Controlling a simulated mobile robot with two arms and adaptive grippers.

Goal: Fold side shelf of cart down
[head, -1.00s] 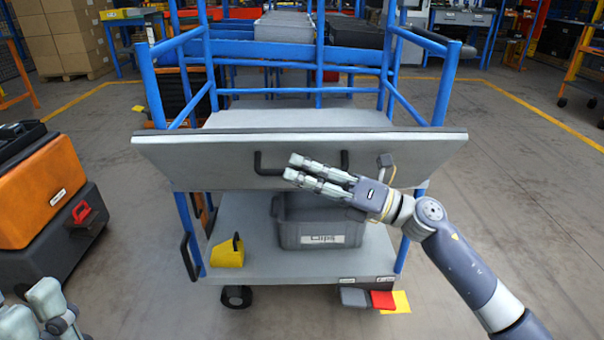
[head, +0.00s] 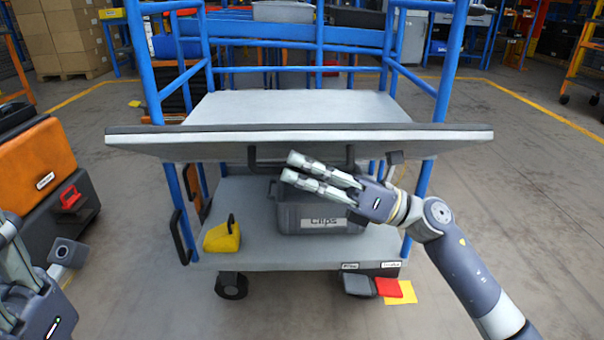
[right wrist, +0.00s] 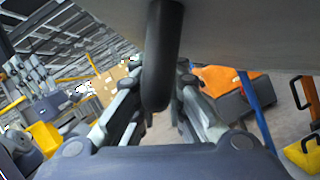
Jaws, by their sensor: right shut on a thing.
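The cart (head: 160,100) has blue tubular posts and grey shelves. Its grey side shelf (head: 180,145) spans the cart's near side, seen almost edge-on, with its outer edge towards me and its underside sloping back below. A black U-shaped handle (head: 252,157) hangs under it. My right gripper (head: 292,168) is shut on this handle. In the right wrist view the dark handle (right wrist: 160,60) stands between the two fingers, under the grey panel. My left gripper (head: 8,265) is at the left edge, partly cut off, with its fingers apart and nothing seen between them.
The lower shelf (head: 240,258) carries a grey bin (head: 285,215) labelled Clips and a yellow object (head: 222,236). Grey, red and yellow flat pieces (head: 388,287) lie by the right front corner. Orange and black cases (head: 35,165) stand at left. Floor at right is clear.

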